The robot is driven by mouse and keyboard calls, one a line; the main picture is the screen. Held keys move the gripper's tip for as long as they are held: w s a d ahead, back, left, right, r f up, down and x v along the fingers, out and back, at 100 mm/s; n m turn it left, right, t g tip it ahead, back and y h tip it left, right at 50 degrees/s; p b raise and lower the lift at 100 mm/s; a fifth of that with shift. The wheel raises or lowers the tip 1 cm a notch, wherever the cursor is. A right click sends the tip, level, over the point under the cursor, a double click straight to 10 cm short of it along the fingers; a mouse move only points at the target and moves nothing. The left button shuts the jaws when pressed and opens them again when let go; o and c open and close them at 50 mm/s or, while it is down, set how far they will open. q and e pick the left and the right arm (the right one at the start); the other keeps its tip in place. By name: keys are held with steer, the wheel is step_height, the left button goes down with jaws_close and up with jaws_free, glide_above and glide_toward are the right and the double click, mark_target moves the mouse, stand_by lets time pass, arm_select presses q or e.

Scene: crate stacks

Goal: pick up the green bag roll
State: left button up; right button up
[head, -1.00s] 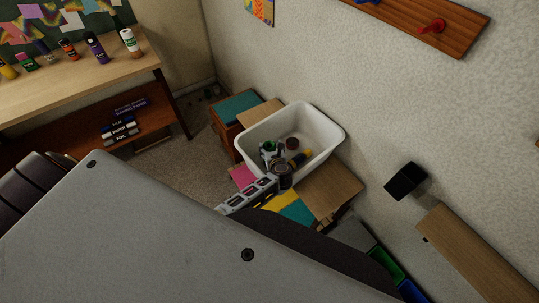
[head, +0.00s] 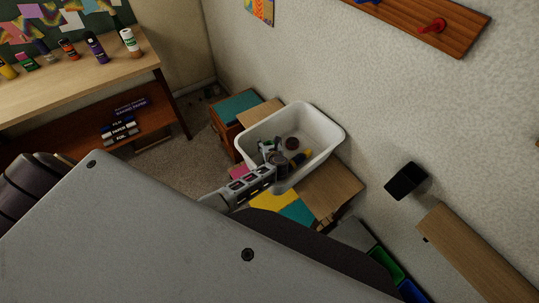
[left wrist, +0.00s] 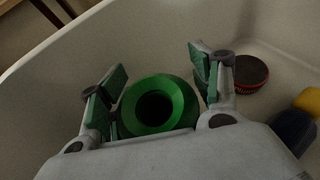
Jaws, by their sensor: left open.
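The green bag roll (left wrist: 158,83) is in the white tub (head: 335,124), its round end with a dark hole facing my left wrist camera. My left gripper (head: 273,152) reaches over the near-left side of the tub, with its fingers inside. In the left wrist view the fingers (left wrist: 155,80) are open, one on each side of the roll, and it is unclear whether they touch it. In the head view the roll is hidden by the gripper. My right gripper is not in view.
The tub also holds a dark disc with a red edge (left wrist: 252,75) and a yellow and blue item (left wrist: 295,125), both right of the gripper. Its walls (left wrist: 65,50) surround the fingers. The wall of the room is behind the tub; a shelf table (head: 130,80) stands left.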

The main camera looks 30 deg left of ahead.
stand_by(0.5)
arm_select(q)
steer(key=c, duration=1.4)
steer(key=shift+r, duration=0.15)
step_height(320, 180, up, 10)
steer(key=shift+p, duration=0.4)
steer(key=shift+w, duration=0.1)
